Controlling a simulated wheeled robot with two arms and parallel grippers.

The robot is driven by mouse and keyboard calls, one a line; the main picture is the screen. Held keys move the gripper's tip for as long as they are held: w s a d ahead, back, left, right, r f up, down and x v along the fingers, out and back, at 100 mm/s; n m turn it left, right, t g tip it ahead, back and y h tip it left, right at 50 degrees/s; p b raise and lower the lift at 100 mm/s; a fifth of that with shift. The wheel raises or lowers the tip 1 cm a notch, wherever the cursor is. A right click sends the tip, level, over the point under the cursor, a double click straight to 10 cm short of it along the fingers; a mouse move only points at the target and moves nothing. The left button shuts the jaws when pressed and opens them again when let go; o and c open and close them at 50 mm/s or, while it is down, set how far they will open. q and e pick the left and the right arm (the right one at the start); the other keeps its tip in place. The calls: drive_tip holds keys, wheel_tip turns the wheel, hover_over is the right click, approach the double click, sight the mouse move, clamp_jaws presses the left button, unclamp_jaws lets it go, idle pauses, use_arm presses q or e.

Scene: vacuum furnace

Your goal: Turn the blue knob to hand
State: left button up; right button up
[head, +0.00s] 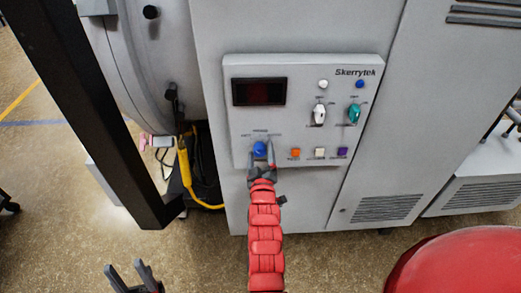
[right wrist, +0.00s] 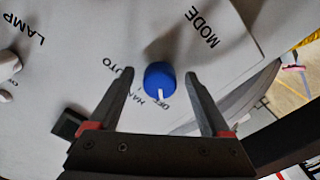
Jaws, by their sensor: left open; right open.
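The blue knob (head: 260,148) is at the lower left of the Skerrytek control panel (head: 305,85). In the right wrist view the blue knob (right wrist: 160,76) has a white pointer line directed at the lettering beside it, close to OFF. AUTO, HAND and MODE are also printed around it, with HAND partly covered. My right gripper (head: 261,151) is open, with one finger on each side of the knob. In the right wrist view the right gripper (right wrist: 159,82) shows gaps between both fingers and the knob. My left gripper (head: 128,270) is open and empty, low at the left, away from the panel.
Orange (head: 295,153), cream (head: 320,153) and purple (head: 342,152) buttons sit right of the knob. White (head: 319,114) and teal (head: 354,113) knobs are above them, below a small blue button (head: 360,84). A dark display (head: 260,92) is at upper left.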

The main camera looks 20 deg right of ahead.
drive_tip(key=shift+w+d, duration=0.15)
drive_tip(key=shift+w, duration=0.15)
drive_tip(key=shift+c, duration=0.3)
clamp_jaws()
drive_tip(key=shift+f+m+b, duration=0.2)
drive_tip(key=shift+m+b, duration=0.3)
drive_tip(key=shift+b, duration=0.3)
drive_tip(key=m+b, duration=0.3)
drive_tip(key=b, duration=0.1)
drive_tip(key=shift+f+m+b, duration=0.15)
drive_tip(key=shift+m+b, duration=0.15)
drive_tip(key=shift+b, duration=0.05)
drive_tip(key=m+b, duration=0.1)
drive_tip(key=m, duration=0.1)
drive_tip(key=shift+m+b, duration=0.3)
drive_tip(key=shift+b, duration=0.1)
drive_tip(key=shift+r+m+b, duration=0.25)
drive_tip(key=shift+m+b, duration=0.35)
drive_tip(key=shift+m, duration=0.7)
